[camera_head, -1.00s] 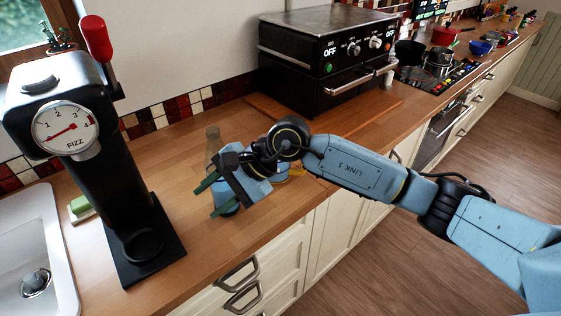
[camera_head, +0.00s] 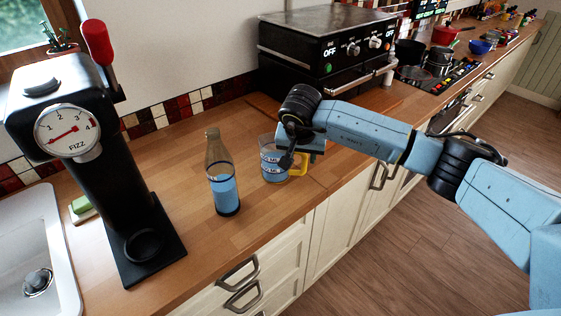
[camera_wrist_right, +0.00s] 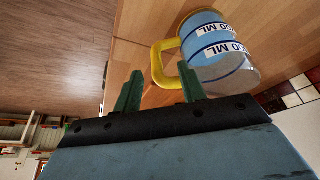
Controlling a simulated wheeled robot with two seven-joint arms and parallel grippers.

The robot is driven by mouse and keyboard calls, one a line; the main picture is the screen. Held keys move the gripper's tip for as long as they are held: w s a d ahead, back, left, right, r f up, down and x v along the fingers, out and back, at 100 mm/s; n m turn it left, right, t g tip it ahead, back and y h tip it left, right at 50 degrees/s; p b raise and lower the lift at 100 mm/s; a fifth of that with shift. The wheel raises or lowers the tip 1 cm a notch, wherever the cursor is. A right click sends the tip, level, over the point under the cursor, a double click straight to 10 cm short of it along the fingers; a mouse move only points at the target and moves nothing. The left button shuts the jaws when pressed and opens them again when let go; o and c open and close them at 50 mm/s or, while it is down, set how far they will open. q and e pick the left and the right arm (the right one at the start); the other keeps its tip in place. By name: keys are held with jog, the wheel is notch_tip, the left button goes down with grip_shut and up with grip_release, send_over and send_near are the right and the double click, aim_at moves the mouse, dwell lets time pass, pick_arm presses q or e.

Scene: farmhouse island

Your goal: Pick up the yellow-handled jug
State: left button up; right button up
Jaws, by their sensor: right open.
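The yellow-handled jug (camera_head: 270,164) stands upright on the wooden counter, clear with blue bands or liquid and white ML labels. Its yellow handle (camera_head: 299,165) points right in the head view. In the right wrist view the jug (camera_wrist_right: 222,50) is at the top, right of centre, and its handle (camera_wrist_right: 159,62) reaches toward the green fingers. My left gripper is not in view.
A bottle with blue liquid (camera_head: 223,188) stands left of the jug. A black FIZZ machine (camera_head: 130,190) is farther left beside a sink (camera_head: 28,240). A black oven (camera_head: 325,60) is behind. The counter front (camera_head: 270,212) is clear.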

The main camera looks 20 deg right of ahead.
aim_at(304, 164)
jog(key=shift+s+p+x, duration=0.15)
jog(key=shift+p+x, duration=0.05)
jog(key=shift+x, duration=1.25)
jog(key=shift+s+p+x, duration=0.15)
jog(key=shift+p+x, duration=0.05)
jog(key=shift+x, duration=1.2)
jog(key=shift+d+f, duration=0.1)
jog(key=shift+d, duration=0.1)
grip_shut()
jog(key=shift+w, duration=0.1)
